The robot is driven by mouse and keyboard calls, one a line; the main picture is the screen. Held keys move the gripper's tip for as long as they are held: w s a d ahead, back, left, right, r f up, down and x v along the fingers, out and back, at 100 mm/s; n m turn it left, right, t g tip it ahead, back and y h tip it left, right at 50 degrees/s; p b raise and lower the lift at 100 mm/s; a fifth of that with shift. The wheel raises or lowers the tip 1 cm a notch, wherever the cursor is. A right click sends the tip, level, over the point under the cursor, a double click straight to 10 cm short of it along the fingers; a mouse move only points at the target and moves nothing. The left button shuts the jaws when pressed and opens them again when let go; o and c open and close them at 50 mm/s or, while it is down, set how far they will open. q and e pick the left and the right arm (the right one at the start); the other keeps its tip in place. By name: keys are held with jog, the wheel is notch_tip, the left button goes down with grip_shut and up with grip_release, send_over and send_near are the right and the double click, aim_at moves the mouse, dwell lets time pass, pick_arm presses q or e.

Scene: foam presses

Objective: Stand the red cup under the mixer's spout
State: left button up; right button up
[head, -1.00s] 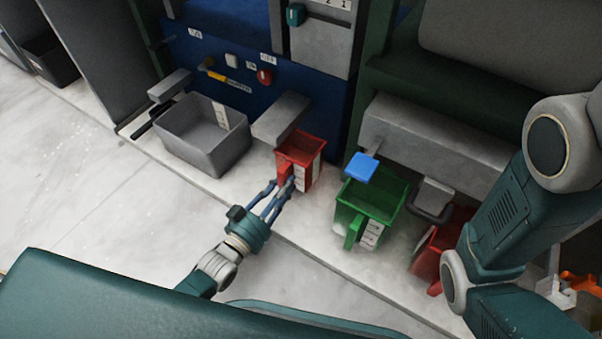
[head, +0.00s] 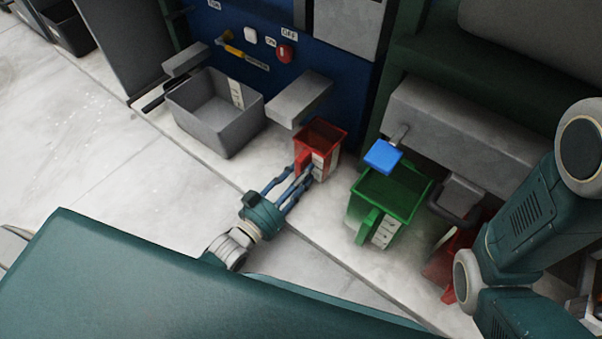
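The red cup (head: 326,134) stands upright on the pale ledge, in front of and a little right of the grey spout block (head: 300,98) on the blue machine. Its open top is not under the block. Its handle and a white label face me. My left gripper (head: 303,173) is at the cup's handle, with its blue fingers around it. I cannot tell whether they press on it. My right arm (head: 525,215) shows at the right; its gripper is not in view.
A grey bin (head: 205,135) stands left of the cup. A green cup (head: 365,205) stands to the right, below a blue paddle (head: 382,156). Another red container (head: 440,268) is partly hidden by my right arm. A yellow-handled lever (head: 233,50) and a red switch (head: 285,53) are on the panel.

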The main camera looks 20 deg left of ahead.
pick_arm(q)
jog(key=shift+r, duration=0.2)
jog(key=shift+s+a+p, duration=0.1)
jog(key=shift+s+p, duration=0.25)
jog(key=p+v, duration=0.5)
jog(key=v, duration=0.5)
jog(key=shift+s+a, duration=0.15)
jog(key=shift+s, duration=0.1)
jog(key=shift+s+a, duration=0.1)
jog(key=shift+s, duration=0.25)
jog(key=shift+s, duration=0.1)
